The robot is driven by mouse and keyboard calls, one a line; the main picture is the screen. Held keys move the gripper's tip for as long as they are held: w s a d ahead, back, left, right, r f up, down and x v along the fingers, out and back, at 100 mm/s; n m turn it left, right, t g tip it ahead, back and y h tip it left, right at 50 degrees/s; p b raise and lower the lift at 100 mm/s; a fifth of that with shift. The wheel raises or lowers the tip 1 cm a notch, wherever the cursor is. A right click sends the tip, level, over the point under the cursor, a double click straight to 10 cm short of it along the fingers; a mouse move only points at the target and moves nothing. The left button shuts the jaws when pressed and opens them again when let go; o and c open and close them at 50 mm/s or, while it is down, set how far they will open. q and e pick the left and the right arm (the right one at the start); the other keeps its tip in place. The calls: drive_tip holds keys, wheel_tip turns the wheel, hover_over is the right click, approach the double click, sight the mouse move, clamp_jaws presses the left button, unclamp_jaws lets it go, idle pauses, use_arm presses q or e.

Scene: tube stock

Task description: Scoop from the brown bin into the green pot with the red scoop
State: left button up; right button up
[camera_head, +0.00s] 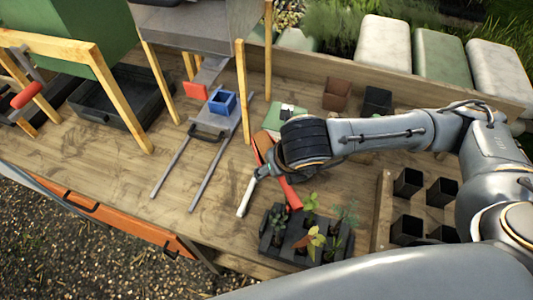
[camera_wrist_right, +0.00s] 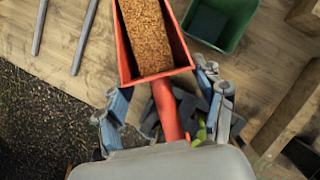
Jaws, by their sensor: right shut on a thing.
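The red scoop (camera_wrist_right: 166,108) is in my right gripper (camera_wrist_right: 164,96), which is shut on its handle. The handle also shows in the head view (camera_head: 292,194). Brown grains (camera_wrist_right: 146,35) lie in the scoop's tray. The green pot (camera_wrist_right: 241,28) stands just right of the scoop in the wrist view; its dark inside shows, and the scoop's tray is beside it, not over it. In the head view the pot (camera_head: 273,116) is partly hidden by my right wrist. A small brown bin (camera_head: 336,94) stands at the back of the bench. My left gripper is not in view.
A black tray of seedlings (camera_head: 275,240) stands at the front edge. A wooden tray with black pots (camera_head: 385,210) is at the right. Two grey rails (camera_head: 214,165), a blue box (camera_head: 222,103) and wooden-legged stands are to the left. The bench's front middle-left is clear.

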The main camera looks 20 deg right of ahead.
drive_tip(key=m, duration=0.2)
drive_tip(key=r+m+h, duration=0.1)
drive_tip(key=m, duration=0.1)
drive_tip(key=w+a+m+h+p, duration=0.1)
drive_tip(key=m, duration=0.1)
drive_tip(key=shift+a+r+m+g, duration=0.1)
drive_tip(key=shift+r+m+g, duration=0.05)
drive_tip(key=shift+m+g, duration=0.2)
drive_tip(key=m, duration=0.1)
drive_tip(key=m+h, duration=0.1)
drive_tip(key=m, duration=0.1)
drive_tip(key=r+m+g+h, duration=0.1)
drive_tip(key=m, duration=0.1)
drive_tip(key=shift+w+a, duration=0.3)
drive_tip(key=shift+a, duration=0.05)
drive_tip(key=shift+w+a+r+m+g+p, duration=0.15)
drive_tip(key=shift+m+g, duration=0.1)
drive_tip(key=shift+m, duration=0.3)
drive_tip(key=shift+s+d+r+m+g+p, duration=0.1)
drive_tip(key=shift+m+g+p, duration=0.1)
drive_tip(key=shift+m, duration=0.3)
drive_tip(key=shift+w+f+g+y+b, duration=0.15)
drive_tip(key=shift+f+g+y+b, duration=0.15)
drive_tip(key=shift+f+b, duration=1.1)
drive_tip(key=shift+r+b, duration=0.2)
drive_tip(key=shift+b, duration=0.25)
